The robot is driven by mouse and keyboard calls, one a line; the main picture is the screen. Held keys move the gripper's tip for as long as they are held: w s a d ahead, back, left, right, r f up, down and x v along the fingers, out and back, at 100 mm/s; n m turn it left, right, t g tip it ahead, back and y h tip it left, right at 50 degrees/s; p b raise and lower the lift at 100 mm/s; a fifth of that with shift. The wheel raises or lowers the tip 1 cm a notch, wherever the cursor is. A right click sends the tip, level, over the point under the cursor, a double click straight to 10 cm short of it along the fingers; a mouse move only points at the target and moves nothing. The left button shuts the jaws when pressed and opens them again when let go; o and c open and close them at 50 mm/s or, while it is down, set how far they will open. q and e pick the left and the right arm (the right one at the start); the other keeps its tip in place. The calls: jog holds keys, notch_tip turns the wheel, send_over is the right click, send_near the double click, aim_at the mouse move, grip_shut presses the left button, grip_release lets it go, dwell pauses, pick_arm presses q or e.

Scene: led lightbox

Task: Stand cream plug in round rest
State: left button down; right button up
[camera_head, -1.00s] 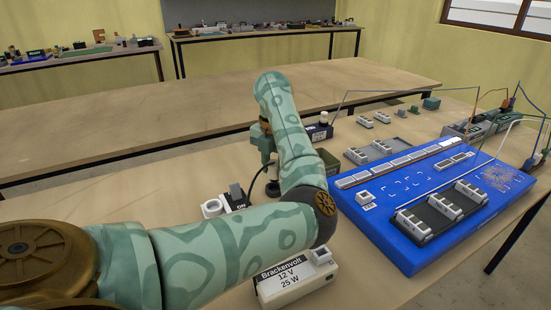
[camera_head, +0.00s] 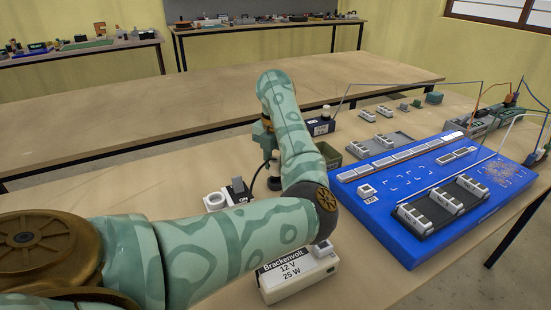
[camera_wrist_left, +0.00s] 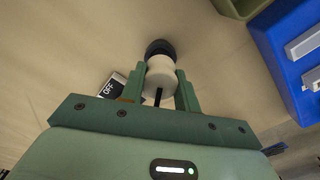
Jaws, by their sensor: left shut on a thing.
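My right gripper is out of view.
A Brackenvolt power box (camera_head: 300,283) is at the front. The blue board (camera_head: 385,225) lies right. A dark box (camera_head: 318,127) and olive bin (camera_head: 329,152) stand behind the gripper.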

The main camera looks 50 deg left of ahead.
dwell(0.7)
pick_arm(q)
jog(key=shift+f, duration=0.2)
jog(key=shift+f, duration=0.35)
jog(key=shift+f+b, duration=0.3)
jog(key=shift+f, duration=0.3)
jog(key=c, duration=0.9)
grip_release()
jog(key=shift+c, duration=0.2)
jog(key=shift+r, duration=0.15)
